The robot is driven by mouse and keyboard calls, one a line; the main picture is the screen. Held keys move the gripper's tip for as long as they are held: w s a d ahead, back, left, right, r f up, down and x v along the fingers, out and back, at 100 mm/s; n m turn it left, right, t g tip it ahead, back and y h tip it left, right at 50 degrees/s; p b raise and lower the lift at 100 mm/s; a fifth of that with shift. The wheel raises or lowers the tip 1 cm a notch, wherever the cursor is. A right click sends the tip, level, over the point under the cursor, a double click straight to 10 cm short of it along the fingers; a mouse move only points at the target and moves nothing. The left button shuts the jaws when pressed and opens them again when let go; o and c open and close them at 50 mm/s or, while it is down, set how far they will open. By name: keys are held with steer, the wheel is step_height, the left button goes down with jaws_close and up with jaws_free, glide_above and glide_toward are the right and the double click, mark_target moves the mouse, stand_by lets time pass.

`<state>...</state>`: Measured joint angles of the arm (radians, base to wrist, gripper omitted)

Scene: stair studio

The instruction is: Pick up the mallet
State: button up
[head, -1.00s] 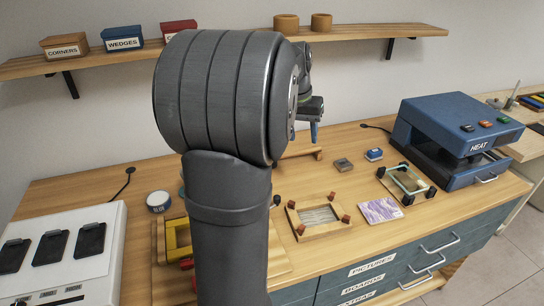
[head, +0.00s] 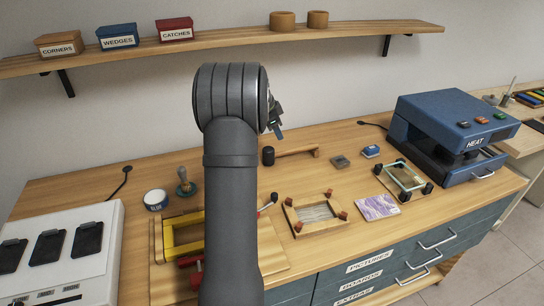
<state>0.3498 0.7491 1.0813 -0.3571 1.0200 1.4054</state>
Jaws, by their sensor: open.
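The mallet (head: 295,151) lies on the wooden bench, behind the clamped frame. It has a light wooden handle, with a dark rounded end at the left and a short wooden piece at the right.
A wooden frame with red corner clamps (head: 318,213), a purple patterned tile (head: 377,207), a glass frame (head: 405,178) and small blocks (head: 341,161) lie nearby. A blue heat press (head: 450,130) stands right. A glue pot (head: 156,199) and yellow frame (head: 184,235) are left.

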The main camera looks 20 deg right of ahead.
mark_target(286, 151)
steer(key=x, duration=1.3)
steer(key=shift+s+d+f, duration=0.15)
steer(key=shift+f, duration=0.05)
jaws_close()
